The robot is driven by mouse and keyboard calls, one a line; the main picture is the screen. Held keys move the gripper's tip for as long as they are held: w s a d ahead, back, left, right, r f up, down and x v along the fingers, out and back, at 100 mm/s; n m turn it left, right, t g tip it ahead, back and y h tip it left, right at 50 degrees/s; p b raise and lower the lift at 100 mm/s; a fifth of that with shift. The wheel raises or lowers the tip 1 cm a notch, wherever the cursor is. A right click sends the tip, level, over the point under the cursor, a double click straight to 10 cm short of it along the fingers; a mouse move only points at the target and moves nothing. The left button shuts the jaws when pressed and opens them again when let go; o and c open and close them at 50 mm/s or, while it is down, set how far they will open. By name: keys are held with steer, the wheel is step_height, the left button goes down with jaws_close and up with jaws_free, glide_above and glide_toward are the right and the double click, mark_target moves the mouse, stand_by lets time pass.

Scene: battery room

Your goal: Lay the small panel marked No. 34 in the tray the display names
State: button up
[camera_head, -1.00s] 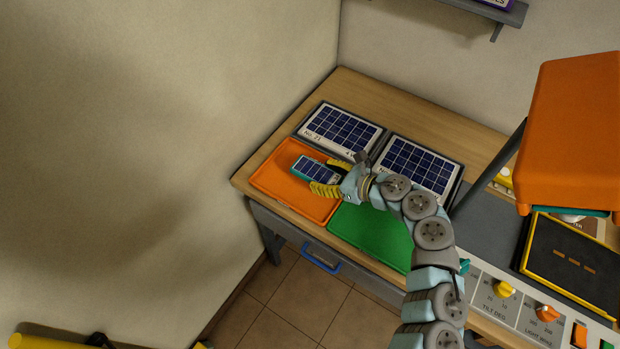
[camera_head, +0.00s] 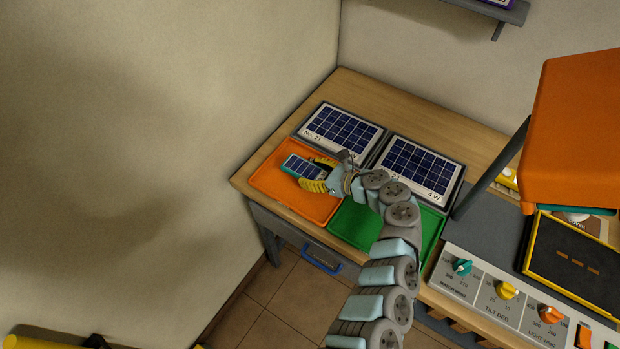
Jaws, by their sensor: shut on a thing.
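My gripper (camera_head: 307,173) has yellow fingers and is shut on a small blue solar panel with a teal edge (camera_head: 303,166). The panel is over the orange tray (camera_head: 315,208) at the left of the bench; I cannot tell whether it touches the tray floor. Its number is not readable. A green tray (camera_head: 353,226) lies to the right, partly hidden by my arm. The dark display (camera_head: 575,262) at the right shows only orange dashes.
Two larger panels lie behind the trays, one marked No. 21 (camera_head: 342,130) and another (camera_head: 416,169). A control strip with knobs (camera_head: 505,291) runs along the front right. An orange hood (camera_head: 575,130) stands above the display. Bare wood (camera_head: 400,100) is free at the back.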

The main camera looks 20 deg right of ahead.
mark_target(310, 178)
steer(key=shift+w+f, duration=0.4)
steer(key=shift+f, duration=0.1)
steer(key=shift+f+b, duration=0.4)
steer(key=shift+f, duration=0.95)
steer(key=shift+f+b, duration=0.3)
steer(key=shift+b, duration=0.2)
steer(key=o, duration=1.3)
steer(key=shift+c, duration=0.2)
